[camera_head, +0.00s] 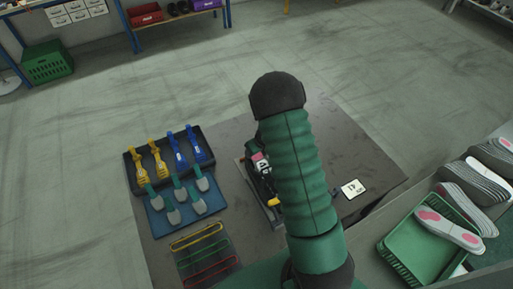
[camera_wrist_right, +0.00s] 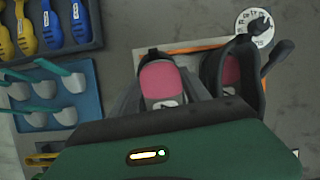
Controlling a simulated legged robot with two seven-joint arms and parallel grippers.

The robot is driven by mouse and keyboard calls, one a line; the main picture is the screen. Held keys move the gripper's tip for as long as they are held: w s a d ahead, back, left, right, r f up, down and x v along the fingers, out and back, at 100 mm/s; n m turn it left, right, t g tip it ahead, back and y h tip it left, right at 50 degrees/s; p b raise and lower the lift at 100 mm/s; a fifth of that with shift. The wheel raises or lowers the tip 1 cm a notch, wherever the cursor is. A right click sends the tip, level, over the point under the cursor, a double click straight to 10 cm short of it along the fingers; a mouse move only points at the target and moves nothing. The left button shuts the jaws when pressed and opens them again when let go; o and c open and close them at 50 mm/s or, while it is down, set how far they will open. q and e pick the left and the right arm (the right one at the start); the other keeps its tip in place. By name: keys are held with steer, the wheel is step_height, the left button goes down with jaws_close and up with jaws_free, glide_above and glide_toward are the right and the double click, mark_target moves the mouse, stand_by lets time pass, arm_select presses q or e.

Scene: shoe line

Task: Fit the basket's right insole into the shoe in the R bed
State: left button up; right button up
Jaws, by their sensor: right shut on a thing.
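In the right wrist view, two dark shoes sit side by side; the left one (camera_wrist_right: 150,54) shows its dark collar, and the right one (camera_wrist_right: 235,78) has a dark pink interior. My right gripper (camera_wrist_right: 163,98) is over the left one, shut on an insole with a pink pad (camera_wrist_right: 159,78). The pad lies at that shoe's opening; how deep it sits is hidden by the gripper. In the head view my green right arm covers most of the shoes and the gripper. Another insole (camera_head: 448,230) with pink pads lies across the green basket (camera_head: 390,258). My left gripper is not in view.
Left of the shoes are a dark tray (camera_head: 128,160) of yellow and blue tools, a blue tray (camera_head: 157,225) of grey-headed tools and coloured wire loops (camera_head: 205,252). A card (camera_head: 353,188) lies right of my arm. Grey insole stacks (camera_head: 470,190) stand by the basket.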

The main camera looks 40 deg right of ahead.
steer(key=o, duration=1.4)
steer(key=shift+r, duration=0.1)
steer(key=shift+r+p, duration=1.4)
steer(key=shift+p, duration=0.1)
step_height(320, 180, up, 7)
steer(key=p, duration=0.7)
